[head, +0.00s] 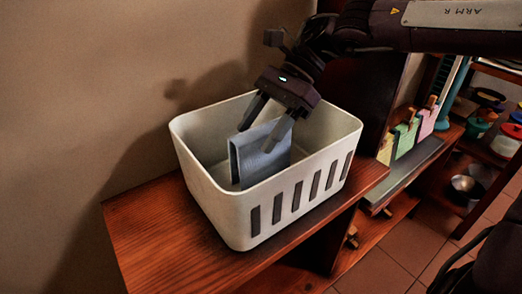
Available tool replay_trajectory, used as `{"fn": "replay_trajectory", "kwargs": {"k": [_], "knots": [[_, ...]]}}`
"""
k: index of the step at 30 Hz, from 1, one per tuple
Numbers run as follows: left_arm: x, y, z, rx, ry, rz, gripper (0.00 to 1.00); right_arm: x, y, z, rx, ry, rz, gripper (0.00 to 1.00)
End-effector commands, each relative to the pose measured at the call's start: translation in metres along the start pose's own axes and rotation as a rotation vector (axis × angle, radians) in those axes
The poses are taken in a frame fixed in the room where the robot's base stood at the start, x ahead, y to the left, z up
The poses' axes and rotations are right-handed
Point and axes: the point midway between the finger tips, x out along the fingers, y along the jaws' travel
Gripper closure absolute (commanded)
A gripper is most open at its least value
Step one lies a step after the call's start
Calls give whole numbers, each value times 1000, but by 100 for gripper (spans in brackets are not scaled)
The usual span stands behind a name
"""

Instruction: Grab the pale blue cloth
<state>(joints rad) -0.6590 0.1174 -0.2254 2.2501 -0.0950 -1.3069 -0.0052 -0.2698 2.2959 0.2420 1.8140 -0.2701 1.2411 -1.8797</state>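The pale blue cloth (262,168) stands folded and upright inside a white plastic basket (215,205), its lower part hidden by the front wall. My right gripper (255,138) reaches down into the basket from the upper right. Its two fingers are apart, one in front of the cloth's upper part and the other by its top edge at the back. Whether either finger touches the cloth is not clear. My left gripper is not in view.
The basket stands on a reddish wood bench (150,235) against a plain wall. A dark wood panel rises behind it on the right. Yellow, green and pink clipped items (405,135) stand on a shelf to the right. Further right, shelves hold bowls (463,183) and colored containers.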

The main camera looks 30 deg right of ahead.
Motion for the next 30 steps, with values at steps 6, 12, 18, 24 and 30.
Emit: {"fn": "replay_trajectory", "kwargs": {"k": [6, 12, 18, 24, 30], "knots": [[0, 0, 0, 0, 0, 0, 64, 0, 0, 0, 0, 0, 0, 71], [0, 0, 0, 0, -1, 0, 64, 0, 0, 0, 0, 0, -1, 97], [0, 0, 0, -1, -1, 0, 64, -1, 0, 0, 0, 0, -1, 100], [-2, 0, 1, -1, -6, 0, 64, -8, -1, 8, -3, 0, -3, 100], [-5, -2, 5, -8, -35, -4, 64, -39, -1, 38, -5, 2, -6, 100]]}}
